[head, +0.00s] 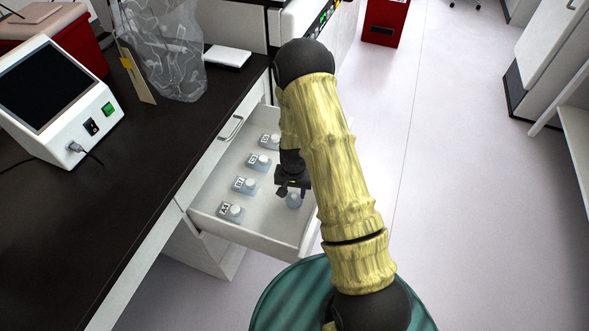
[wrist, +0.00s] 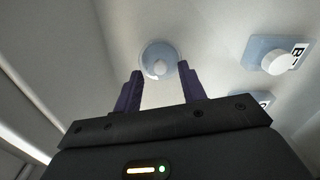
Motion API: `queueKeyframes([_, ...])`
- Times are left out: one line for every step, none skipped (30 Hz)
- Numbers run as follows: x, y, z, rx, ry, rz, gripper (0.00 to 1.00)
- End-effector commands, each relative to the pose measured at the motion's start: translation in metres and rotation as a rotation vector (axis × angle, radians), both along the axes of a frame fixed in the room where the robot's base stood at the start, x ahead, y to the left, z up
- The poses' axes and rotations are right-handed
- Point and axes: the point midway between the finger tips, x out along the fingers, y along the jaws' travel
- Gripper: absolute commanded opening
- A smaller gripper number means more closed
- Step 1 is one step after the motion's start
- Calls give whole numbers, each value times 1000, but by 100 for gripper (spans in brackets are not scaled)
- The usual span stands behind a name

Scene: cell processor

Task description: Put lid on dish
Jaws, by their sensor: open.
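A round, pale blue translucent piece with a white knob (wrist: 158,62) sits on the drawer floor. It looks like a lid; I cannot tell whether a dish lies under it. In the head view this round piece (head: 294,201) shows just below my gripper (head: 292,189). My gripper is open and empty, pointing down into the drawer. In the wrist view its two dark fingers (wrist: 159,72) appear on either side of the round piece, with no clear contact. No separate dish can be made out.
The open white drawer (head: 270,226) holds a row of several square, labelled blue pieces with white knobs (head: 230,211) left of my gripper. Drawer walls surround it. The dark bench top (head: 130,190) bears a screen device (head: 60,100) and a clear bag (head: 170,55).

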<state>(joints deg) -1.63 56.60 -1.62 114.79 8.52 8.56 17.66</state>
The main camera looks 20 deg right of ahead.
Motion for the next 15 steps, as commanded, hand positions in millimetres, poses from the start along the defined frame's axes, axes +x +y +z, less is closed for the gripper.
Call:
queueKeyframes([1,0,9,0,-4,0,41])
queueKeyframes([1,0,14,0,-4,1,41])
queueKeyframes([1,0,22,0,-4,1,41])
queueKeyframes([1,1,27,0,-5,1,41])
queueKeyframes([1,1,33,0,-4,1,41])
queueKeyframes([1,1,40,0,-4,1,41])
queueKeyframes([1,0,45,0,-5,1,41])
queueKeyframes([1,0,51,0,-5,1,41])
queueKeyframes([1,0,58,0,-5,1,41])
queueKeyframes([1,0,64,0,-5,0,41])
queueKeyframes([1,0,69,0,-5,0,41])
queueKeyframes([1,0,77,0,-5,0,41])
queueKeyframes([1,0,83,0,-5,0,41])
queueKeyframes([0,0,88,0,-4,0,41])
queueKeyframes([0,0,96,0,-5,0,41])
